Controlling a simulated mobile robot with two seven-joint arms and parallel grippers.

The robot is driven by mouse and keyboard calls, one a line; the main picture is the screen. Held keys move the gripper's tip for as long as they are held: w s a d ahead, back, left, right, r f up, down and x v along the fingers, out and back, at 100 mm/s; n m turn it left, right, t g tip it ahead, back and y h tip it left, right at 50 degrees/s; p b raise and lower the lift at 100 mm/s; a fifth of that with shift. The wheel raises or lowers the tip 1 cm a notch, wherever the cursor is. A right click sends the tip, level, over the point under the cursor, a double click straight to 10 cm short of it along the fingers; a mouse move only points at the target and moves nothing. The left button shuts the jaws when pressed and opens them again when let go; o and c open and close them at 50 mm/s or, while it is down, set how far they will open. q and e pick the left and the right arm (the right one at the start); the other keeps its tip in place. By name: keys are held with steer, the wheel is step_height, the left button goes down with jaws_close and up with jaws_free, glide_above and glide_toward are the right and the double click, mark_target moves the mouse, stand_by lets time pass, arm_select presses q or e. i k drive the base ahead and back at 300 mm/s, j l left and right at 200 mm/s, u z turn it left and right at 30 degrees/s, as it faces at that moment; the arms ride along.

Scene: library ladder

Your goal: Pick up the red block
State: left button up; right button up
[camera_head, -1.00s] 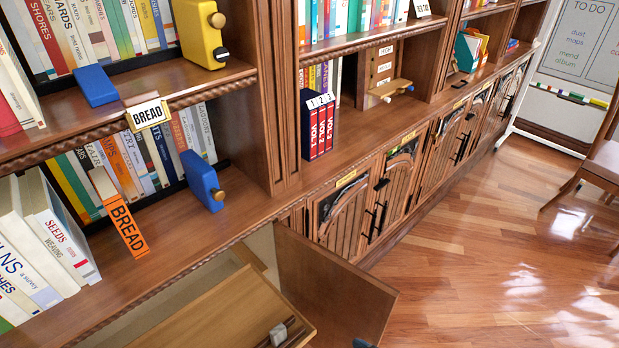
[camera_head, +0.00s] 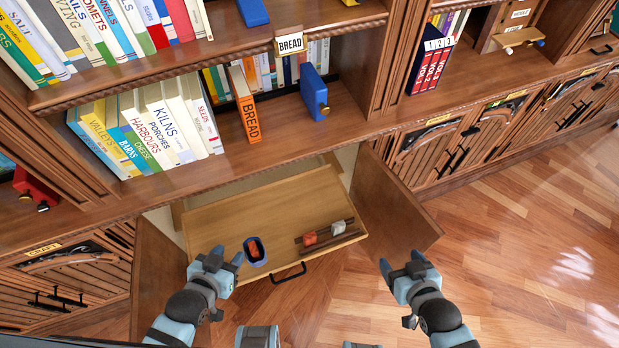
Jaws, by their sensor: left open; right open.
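A wooden pull-out tray (camera_head: 262,205) sits between two open cabinet doors below the bookshelf. A small red block (camera_head: 309,239) sits by dark rails at the tray's right, beside a pale grey block (camera_head: 338,228). Another small red piece (camera_head: 253,246) lies inside a dark blue holder (camera_head: 262,260) near the tray's front edge. My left gripper (camera_head: 227,259) is open and empty, just left of the blue holder. My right gripper (camera_head: 401,262) is open and empty, to the right of the tray and near the right door.
The right cabinet door (camera_head: 395,205) stands open beside my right gripper; the left door (camera_head: 158,275) stands open by my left arm. A black handle (camera_head: 289,273) is on the tray's front. A red bookend (camera_head: 35,188) is at far left. Books and an orange BREAD book (camera_head: 248,115) fill the shelves above.

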mark_target(310, 239)
steer(key=k+j+z, duration=0.2)
steer(key=k+j, duration=0.2)
steer(key=i+l, duration=0.15)
steer(key=l, duration=0.2)
steer(key=i+l, duration=0.1)
steer(key=l, duration=0.2)
steer(key=i+l, duration=0.15)
steer(key=l, duration=0.2)
steer(key=i+l+u, duration=0.1)
steer(key=l, duration=0.2)
steer(key=i+l, duration=0.15)
steer(key=l, duration=0.2)
steer(key=l+u, duration=0.15)
steer(key=u, duration=2.45)
steer(key=l, duration=0.1)
